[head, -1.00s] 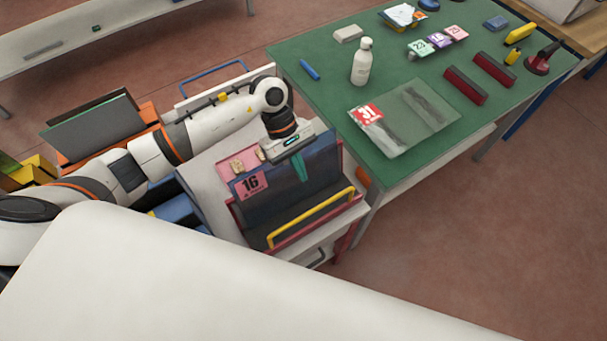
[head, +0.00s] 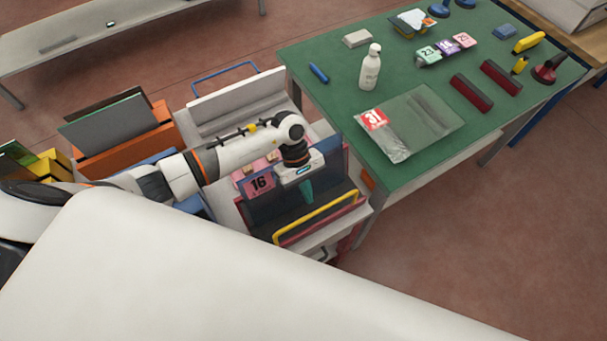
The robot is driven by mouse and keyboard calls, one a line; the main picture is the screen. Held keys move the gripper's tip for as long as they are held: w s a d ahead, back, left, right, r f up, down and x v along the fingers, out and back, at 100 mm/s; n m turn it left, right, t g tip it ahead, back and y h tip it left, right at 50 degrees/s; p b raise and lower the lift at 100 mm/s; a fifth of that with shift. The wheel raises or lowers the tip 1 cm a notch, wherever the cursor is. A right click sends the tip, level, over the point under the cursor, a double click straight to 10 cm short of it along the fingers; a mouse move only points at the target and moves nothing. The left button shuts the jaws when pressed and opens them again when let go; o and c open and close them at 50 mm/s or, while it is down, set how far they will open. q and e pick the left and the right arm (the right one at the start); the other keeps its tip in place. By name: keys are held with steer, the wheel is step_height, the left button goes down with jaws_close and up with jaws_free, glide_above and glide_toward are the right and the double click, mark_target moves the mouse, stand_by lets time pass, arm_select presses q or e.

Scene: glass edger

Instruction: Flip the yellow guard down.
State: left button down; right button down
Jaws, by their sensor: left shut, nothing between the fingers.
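The yellow guard (head: 315,217) shows as a yellow bar along the front of the glass edger (head: 330,232), low and in front of a dark glass-like panel (head: 270,212). A pink tag marked 16 (head: 260,184) is at the panel's upper left. My right gripper is not in view.
A green-topped table (head: 340,110) stands to the right of the edger, with a white bottle (head: 370,67) and a bag marked 31 (head: 410,122) on it. An orange rack (head: 125,145) holding panels is at the left. Open floor (head: 470,240) lies at the lower right.

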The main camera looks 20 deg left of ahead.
arm_select(q)
steer(key=shift+x, duration=1.2)
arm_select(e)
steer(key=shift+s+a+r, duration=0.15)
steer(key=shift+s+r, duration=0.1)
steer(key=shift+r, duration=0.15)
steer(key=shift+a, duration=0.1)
arm_select(q)
steer(key=shift+f, duration=0.1)
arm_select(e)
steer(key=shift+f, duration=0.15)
